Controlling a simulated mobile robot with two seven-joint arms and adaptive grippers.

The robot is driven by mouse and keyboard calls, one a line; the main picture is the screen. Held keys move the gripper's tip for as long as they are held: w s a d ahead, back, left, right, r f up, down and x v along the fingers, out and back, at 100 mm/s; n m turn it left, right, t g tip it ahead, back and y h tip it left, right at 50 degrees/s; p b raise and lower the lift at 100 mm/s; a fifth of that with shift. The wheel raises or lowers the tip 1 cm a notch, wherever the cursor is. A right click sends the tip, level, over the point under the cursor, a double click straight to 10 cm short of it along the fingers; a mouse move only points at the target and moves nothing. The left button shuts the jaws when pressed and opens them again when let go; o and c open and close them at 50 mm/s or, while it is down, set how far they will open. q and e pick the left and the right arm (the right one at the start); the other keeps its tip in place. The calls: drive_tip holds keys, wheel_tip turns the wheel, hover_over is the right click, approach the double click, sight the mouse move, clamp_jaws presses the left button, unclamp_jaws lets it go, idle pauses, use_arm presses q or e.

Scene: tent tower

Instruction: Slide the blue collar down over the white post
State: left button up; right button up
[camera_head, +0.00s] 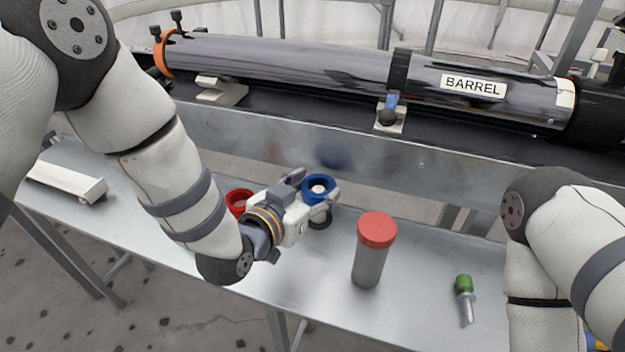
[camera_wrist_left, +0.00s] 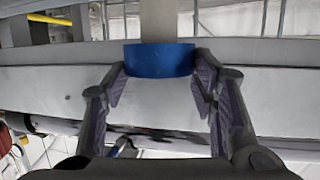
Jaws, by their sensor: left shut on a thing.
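My left gripper (camera_head: 318,198) is shut on the blue collar (camera_head: 309,188) above the metal table. In the left wrist view the collar (camera_wrist_left: 160,61) sits between the two fingertips (camera_wrist_left: 162,80). The white post (camera_head: 319,188) shows as a pale disc inside the collar's ring in the head view. In the left wrist view the pale post (camera_wrist_left: 158,20) continues from the collar's upper picture edge, with no gap visible. The collar looks level and around the post's top part. A dark ring (camera_head: 321,222) shows low beneath the collar. My right gripper is out of view.
A red ring (camera_head: 238,197) is partly hidden behind my left wrist. A grey canister with a red lid (camera_head: 376,231) stands to the right. A green-handled tool (camera_head: 464,287) lies further right on the table (camera_head: 425,290). The long barrel (camera_head: 300,62) lies behind.

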use_arm(q)
drive_tip(key=shift+f, duration=0.1)
idle(0.4)
drive_tip(key=shift+f+b, duration=0.95)
drive_tip(key=shift+f, duration=1.6)
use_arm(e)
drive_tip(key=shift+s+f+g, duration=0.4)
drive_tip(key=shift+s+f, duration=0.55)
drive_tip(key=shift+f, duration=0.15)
use_arm(q)
drive_tip(key=o, duration=1.3)
drive_tip(key=v, duration=1.2)
drive_tip(key=shift+a, duration=0.1)
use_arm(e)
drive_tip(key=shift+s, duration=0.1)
